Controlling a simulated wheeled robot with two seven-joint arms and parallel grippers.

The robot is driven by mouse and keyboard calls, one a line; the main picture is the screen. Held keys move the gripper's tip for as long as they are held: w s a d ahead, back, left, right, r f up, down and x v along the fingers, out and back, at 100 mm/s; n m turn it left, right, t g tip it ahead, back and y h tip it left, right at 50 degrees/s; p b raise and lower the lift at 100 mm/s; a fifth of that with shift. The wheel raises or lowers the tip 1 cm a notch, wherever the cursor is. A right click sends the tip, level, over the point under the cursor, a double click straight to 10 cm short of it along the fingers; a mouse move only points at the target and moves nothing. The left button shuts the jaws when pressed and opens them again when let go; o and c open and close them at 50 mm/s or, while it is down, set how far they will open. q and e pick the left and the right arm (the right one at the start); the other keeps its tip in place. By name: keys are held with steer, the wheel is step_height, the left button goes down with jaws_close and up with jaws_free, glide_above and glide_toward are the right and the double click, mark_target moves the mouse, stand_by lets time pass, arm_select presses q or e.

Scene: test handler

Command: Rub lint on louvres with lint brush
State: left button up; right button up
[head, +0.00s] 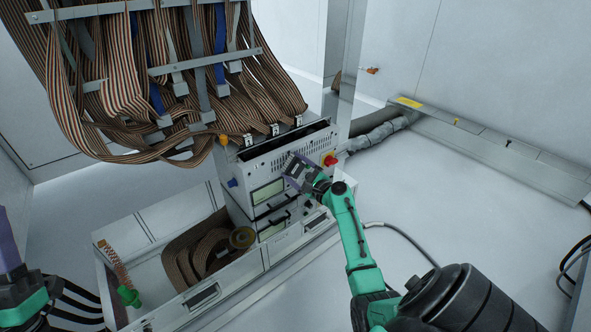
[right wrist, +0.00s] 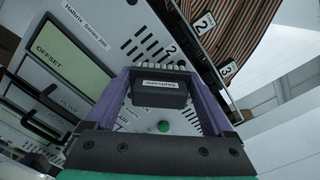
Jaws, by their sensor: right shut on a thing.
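My right gripper (head: 303,174) is in front of the instrument with the slotted front panel. In the right wrist view its purple fingers (right wrist: 160,100) are shut on a dark block-shaped brush (right wrist: 158,92), which has a white label and a row of pale bristles along its far edge. The louvres (right wrist: 136,43) are dark slots in the light panel just beyond the bristles. I cannot tell whether the bristles touch the panel. I cannot make out lint on the slots. My left gripper (head: 9,240) is at the left edge, partly cut off.
Striped ribbon cables (head: 200,90) hang above the instrument. A red knob (head: 330,160) sits at the panel's right. Below is an open drawer (head: 215,287) holding coiled ribbon cable and a tape roll (head: 242,237). The floor to the right is mostly clear.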

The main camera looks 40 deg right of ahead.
steer(key=shift+w, duration=0.7)
